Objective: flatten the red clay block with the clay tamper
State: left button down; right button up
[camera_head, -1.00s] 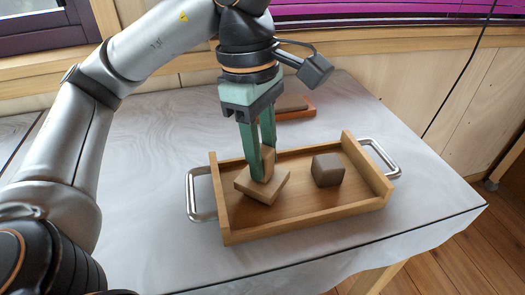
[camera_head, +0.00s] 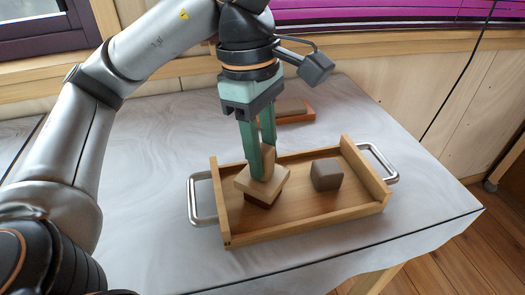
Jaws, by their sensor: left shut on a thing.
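My left gripper (camera_head: 257,152) is shut on the clay tamper, a pale wooden tool with a square plate (camera_head: 264,183), and holds it over the left half of the wooden tray (camera_head: 310,223). A dark reddish-brown piece (camera_head: 262,201), seemingly the red clay block, shows under the plate's front edge. The plate hides most of it, so its height and whether the plate touches it cannot be told. A grey-brown cube (camera_head: 326,174) sits in the tray's right half, apart from the tamper. My right gripper is not in view.
The tray has metal handles, left (camera_head: 197,200) and right (camera_head: 382,160), and stands on a pale marbled table (camera_head: 430,190). Behind it lies an orange-brown board with a grey top (camera_head: 293,108). The table is clear right of the tray.

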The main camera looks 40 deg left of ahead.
pick_arm(q)
notch_tip(320, 180, up, 3)
jog(key=shift+f+p, duration=0.2)
jog(key=shift+p, duration=0.6)
notch_tip(320, 180, up, 2)
jog(key=shift+r+p, duration=0.1)
jog(key=shift+p, duration=0.7)
jog(key=shift+r+p, duration=0.8)
jog(key=shift+r, duration=0.1)
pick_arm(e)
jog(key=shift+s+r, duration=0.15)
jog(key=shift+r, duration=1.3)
